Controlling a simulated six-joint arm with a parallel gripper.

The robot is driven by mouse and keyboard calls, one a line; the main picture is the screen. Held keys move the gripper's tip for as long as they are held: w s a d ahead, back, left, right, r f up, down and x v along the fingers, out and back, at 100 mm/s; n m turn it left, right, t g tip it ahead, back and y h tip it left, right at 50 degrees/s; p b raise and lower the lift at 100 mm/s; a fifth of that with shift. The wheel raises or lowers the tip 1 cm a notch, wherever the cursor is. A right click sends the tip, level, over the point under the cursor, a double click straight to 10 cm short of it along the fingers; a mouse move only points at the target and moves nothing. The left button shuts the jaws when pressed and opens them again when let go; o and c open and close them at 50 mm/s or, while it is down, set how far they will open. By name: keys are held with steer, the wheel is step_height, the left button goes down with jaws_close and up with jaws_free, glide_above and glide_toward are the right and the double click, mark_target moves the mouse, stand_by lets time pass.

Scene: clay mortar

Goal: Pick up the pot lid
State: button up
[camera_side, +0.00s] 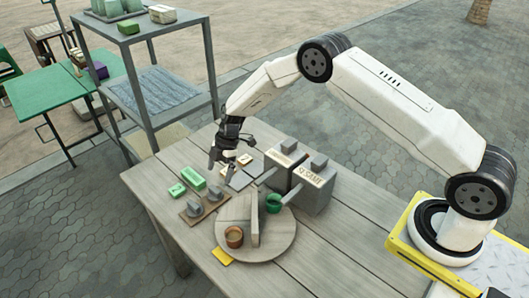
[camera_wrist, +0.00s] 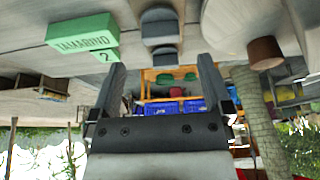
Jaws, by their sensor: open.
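My gripper (camera_side: 221,162) is open and empty in the side view, above the far part of the wooden table. Its two fingers also show spread apart in the wrist view (camera_wrist: 160,92). I cannot clearly tell which thing is the pot lid. Two small grey pieces, one nearer (camera_side: 194,208) and one farther (camera_side: 214,194), sit on a brown board left of the round board. They also show in the wrist view, at its top middle (camera_wrist: 159,25). Two grey boxes with knob-like tops, one labelled SESAME (camera_side: 315,185), stand right of my gripper.
A round wooden board (camera_side: 278,240) holds an upright divider (camera_side: 254,220), a brown cup (camera_side: 234,237) and a green cup (camera_side: 273,203). Green blocks (camera_side: 193,179) lie left of my gripper; the wrist view shows one labelled TAMARIND (camera_wrist: 83,35). A grey shelf (camera_side: 150,80) stands behind.

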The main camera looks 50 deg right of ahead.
mark_target(215, 188)
steer(key=shift+x, duration=1.3)
steer(key=shift+a+f, duration=0.1)
steer(key=shift+x, duration=2.4)
steer(key=c, duration=1.2)
